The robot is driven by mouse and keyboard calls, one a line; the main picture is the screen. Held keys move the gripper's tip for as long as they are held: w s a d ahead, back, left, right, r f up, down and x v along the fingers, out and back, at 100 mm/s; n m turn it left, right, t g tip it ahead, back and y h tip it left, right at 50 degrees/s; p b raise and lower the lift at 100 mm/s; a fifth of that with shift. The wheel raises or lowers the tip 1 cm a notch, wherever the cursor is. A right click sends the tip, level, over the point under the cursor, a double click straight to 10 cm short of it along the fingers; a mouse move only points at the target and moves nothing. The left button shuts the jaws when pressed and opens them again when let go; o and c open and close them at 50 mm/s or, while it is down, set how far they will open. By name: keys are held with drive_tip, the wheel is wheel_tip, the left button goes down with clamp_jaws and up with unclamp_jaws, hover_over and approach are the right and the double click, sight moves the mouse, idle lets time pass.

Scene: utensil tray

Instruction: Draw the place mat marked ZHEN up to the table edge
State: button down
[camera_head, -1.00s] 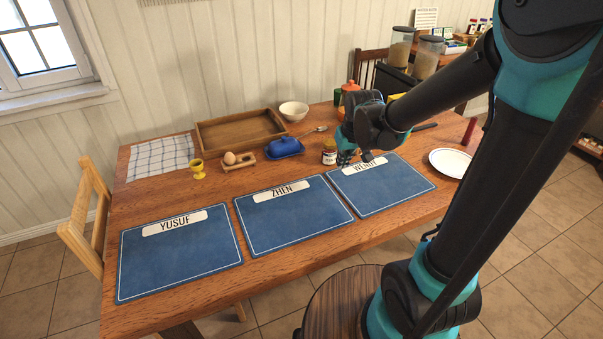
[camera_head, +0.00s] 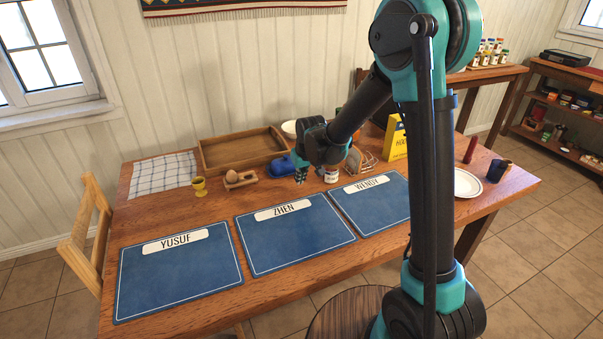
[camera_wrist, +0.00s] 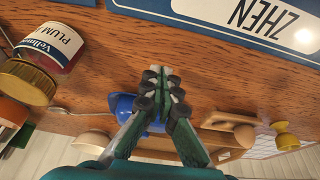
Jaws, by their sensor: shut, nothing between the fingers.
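The blue place mat marked ZHEN (camera_head: 297,240) lies flat on the wooden table, between the YUSUF and WENDY mats. A strip of bare wood shows between its near side and the table's front edge. In the wrist view, part of the ZHEN mat (camera_wrist: 200,9) and its white name label show upside down at the top. My gripper (camera_head: 301,180) is just beyond the mat's far side, near the blue butter dish. In the wrist view my gripper (camera_wrist: 160,75) is shut and empty, its fingertips over bare wood, apart from the mat.
The YUSUF mat (camera_head: 180,275) and WENDY mat (camera_head: 375,208) flank it closely. A jam jar (camera_head: 331,174) stands right of my gripper, and the blue butter dish (camera_head: 281,166) close to its left. An egg holder (camera_head: 240,180) and yellow egg cup (camera_head: 199,187) stand further left.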

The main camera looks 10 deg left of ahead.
sight(309, 203)
drive_tip(key=shift+x, duration=1.2)
drive_tip(key=shift+f, duration=0.35)
drive_tip(key=shift+s+d, duration=0.45)
drive_tip(key=shift+s, duration=0.4)
drive_tip(key=shift+s+d, duration=0.5)
drive_tip(key=shift+s, duration=0.35)
drive_tip(key=s+d, duration=0.1)
drive_tip(key=s, duration=0.2)
drive_tip(key=s+d, duration=0.1)
drive_tip(key=shift+s+d, duration=0.35)
drive_tip(key=shift+d, duration=0.05)
